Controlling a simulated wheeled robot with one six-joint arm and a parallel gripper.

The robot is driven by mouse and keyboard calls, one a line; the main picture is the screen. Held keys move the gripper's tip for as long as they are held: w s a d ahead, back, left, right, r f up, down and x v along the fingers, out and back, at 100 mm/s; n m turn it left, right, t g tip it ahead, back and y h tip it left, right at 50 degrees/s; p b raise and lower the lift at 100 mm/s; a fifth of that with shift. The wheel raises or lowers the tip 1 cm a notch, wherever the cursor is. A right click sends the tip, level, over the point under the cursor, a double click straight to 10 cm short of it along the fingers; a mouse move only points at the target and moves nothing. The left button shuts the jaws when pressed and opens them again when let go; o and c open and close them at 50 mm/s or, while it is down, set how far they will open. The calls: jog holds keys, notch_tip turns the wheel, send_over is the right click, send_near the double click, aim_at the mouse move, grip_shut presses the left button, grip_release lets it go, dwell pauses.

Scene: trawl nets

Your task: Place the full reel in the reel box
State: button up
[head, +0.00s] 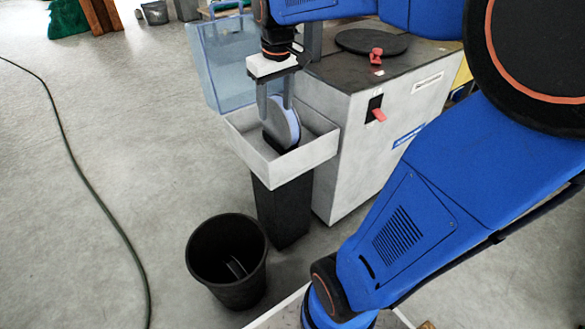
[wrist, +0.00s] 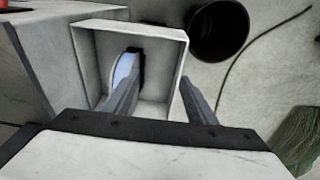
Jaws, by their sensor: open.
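The reel (head: 284,122), a pale blue-grey disc with a dark piece at its foot, stands on edge inside an open white tray (head: 262,168). My gripper (head: 275,104) is open above the tray, its two fingers pointing down close to the reel. In the wrist view, the reel (wrist: 122,70) lies mostly left of the left finger, which hides part of it. The right finger is clear of it, over the tray's right side. Whether the fingers touch the reel I cannot tell. No label marks a reel box; the white tray may be it.
The tray is on a black post beside a grey cabinet (head: 340,130) with red knobs and a dark round plate. A black bin (head: 228,285) stands in front. A cable (head: 75,165) crosses open floor at left.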

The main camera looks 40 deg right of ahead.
jog(key=s+a+f+t, duration=0.1)
jog(key=s+a+f, duration=0.1)
jog(key=s, duration=0.7)
jog(key=s+a+f+t, duration=0.2)
jog(key=s+a, duration=0.3)
jog(key=s, duration=0.4)
jog(key=shift+s+a+f, duration=0.2)
jog(key=shift+s+f, duration=0.05)
jog(key=shift+f, duration=0.55)
jog(key=shift+d, duration=0.1)
